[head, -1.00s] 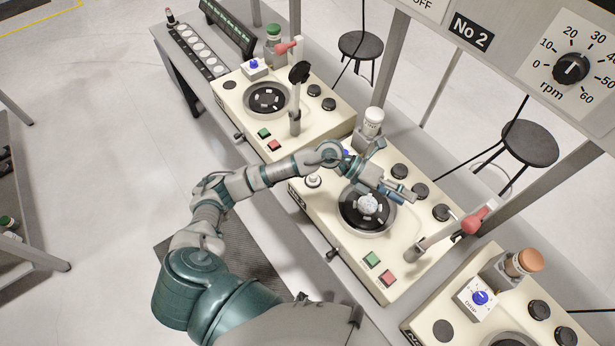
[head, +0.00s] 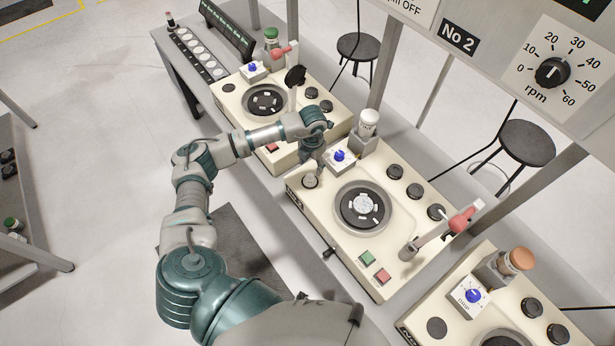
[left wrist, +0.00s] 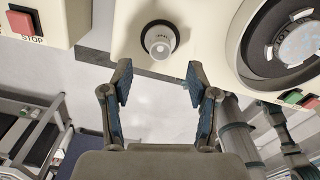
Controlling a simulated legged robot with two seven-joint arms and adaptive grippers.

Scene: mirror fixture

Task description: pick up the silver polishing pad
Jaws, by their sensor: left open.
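My left gripper (head: 311,168) is to the left of the platter, over the machine's left corner and apart from the pad. In the left wrist view its fingers (left wrist: 160,78) are spread and nothing is between them.
A small pale knob (left wrist: 159,39) stands just beyond my left fingertips. A blue dial (head: 340,155) and a white-capped bottle (head: 369,124) stand behind the platter. A red-handled lever (head: 462,219) is to its right. Similar machines stand on both sides.

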